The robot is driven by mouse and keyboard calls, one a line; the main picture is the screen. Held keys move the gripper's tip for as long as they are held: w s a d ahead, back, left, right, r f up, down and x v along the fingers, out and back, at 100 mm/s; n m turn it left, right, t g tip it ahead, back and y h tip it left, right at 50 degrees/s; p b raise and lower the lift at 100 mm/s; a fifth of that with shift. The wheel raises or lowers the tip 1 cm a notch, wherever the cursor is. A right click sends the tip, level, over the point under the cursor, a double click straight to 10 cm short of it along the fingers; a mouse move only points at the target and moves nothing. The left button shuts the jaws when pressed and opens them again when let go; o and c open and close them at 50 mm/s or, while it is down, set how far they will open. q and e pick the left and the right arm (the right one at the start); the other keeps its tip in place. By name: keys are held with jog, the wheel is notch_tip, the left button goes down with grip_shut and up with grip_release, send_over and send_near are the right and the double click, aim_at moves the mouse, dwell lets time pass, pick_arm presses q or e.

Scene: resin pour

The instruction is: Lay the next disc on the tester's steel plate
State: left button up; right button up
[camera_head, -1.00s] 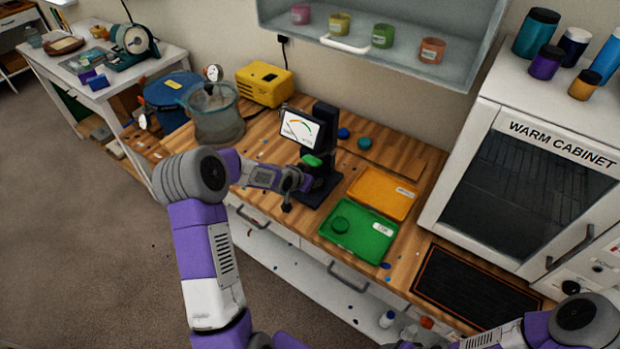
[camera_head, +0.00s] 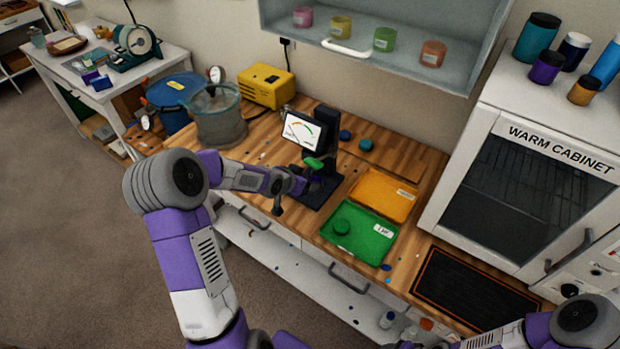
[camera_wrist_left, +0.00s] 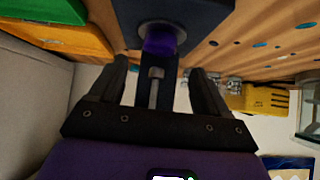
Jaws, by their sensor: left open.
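The tester (camera_head: 304,131), a dark stand with a white dial face, stands mid-bench with a green piece (camera_head: 313,164) on its front. In the left wrist view, which looks upside down, a purple disc (camera_wrist_left: 165,41) sits on the tester's round steel plate (camera_wrist_left: 162,27), below a thin metal tip (camera_wrist_left: 155,88). My left gripper (camera_head: 306,184) is at the tester's front. Its fingers (camera_wrist_left: 158,82) are apart and empty, a little back from the disc. My right gripper (camera_head: 408,344) is mostly cut off at the bottom edge.
A green tray (camera_head: 375,254) holding a green disc (camera_head: 341,226) and an orange tray (camera_head: 375,185) lie right of the tester. Blue (camera_head: 345,135) and teal (camera_head: 366,145) discs lie behind. The yellow pump (camera_head: 265,86) and clear pot (camera_head: 220,125) stand left; a black mat (camera_head: 470,290) lies right.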

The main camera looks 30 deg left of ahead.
pick_arm(q)
jog(key=p+v, duration=0.2)
jog(key=v, duration=0.4)
jog(key=shift+s, duration=0.1)
dwell(0.4)
